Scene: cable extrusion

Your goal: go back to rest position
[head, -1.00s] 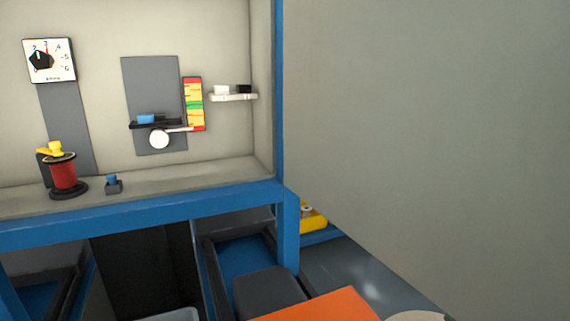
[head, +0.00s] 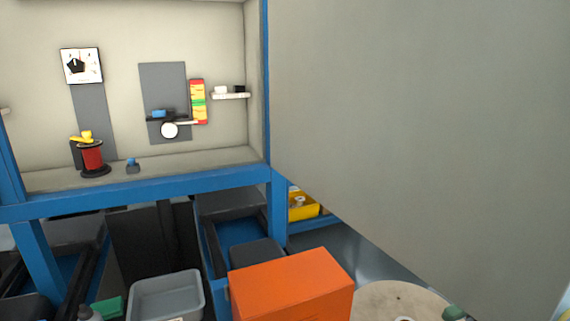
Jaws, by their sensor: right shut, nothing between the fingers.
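My left gripper is not in view. My right gripper is shut and empty, and at most a sliver of it shows at the bottom edge; I cannot make out its fingers. No gripper touches anything that I can see. The blue-framed workstation (head: 150,188) stands at the left.
A large grey panel (head: 420,130) fills the right side. An orange box (head: 292,284) stands at the bottom centre, beside a round light-brown top (head: 385,300). A grey bin (head: 165,296) is left of it. A yellow bin (head: 303,206) sits behind the frame.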

